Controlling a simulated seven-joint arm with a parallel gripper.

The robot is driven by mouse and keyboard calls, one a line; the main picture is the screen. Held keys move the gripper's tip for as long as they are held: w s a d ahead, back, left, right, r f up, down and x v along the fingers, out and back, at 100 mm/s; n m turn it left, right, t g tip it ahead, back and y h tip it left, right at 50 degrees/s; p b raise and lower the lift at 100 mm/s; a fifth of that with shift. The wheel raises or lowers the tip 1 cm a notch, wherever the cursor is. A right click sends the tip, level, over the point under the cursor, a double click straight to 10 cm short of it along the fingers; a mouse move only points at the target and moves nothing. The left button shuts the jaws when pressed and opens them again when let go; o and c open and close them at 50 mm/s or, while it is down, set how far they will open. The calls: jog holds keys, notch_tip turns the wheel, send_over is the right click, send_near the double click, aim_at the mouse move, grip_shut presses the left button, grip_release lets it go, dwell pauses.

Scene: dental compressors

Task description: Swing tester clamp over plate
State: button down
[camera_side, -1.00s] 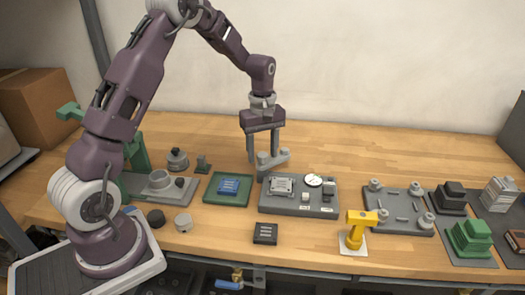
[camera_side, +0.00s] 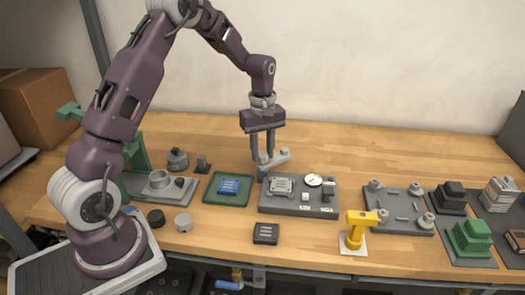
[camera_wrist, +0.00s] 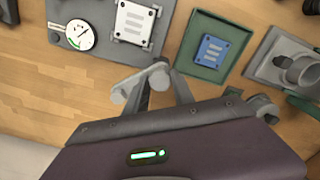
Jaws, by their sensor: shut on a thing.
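The tester (camera_side: 330,208) is a dark grey block with a round white dial (camera_side: 314,180) and a light grey plate (camera_side: 281,185) on its top left. The plate also shows in the wrist view (camera_wrist: 133,20). The clamp (camera_side: 280,156) is a grey arm on a post at the tester's back left corner; it points back and right, away from the plate. The clamp also shows in the wrist view (camera_wrist: 135,82). My gripper (camera_side: 263,155) points down, shut on the clamp near its post end. The exact finger contact is partly hidden.
A green tray (camera_side: 226,202) with a blue block stands left of the tester. A dark block (camera_side: 265,233) lies in front, and a yellow tool (camera_side: 358,228) stands front right. A grey fixture (camera_side: 398,222) is at right. The bench behind the tester is clear.

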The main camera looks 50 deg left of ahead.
jog(key=shift+m, duration=0.3)
dwell(0.6)
jog(key=m, duration=0.3)
jog(key=shift+r+m, duration=0.1)
jog(key=shift+m, duration=0.2)
jog(key=m, duration=0.4)
jog(key=shift+m, duration=0.3)
jog(key=m, duration=0.4)
jog(key=shift+m, duration=2.5)
jog(key=c, duration=1.1)
grip_release()
jog(key=shift+o, duration=0.2)
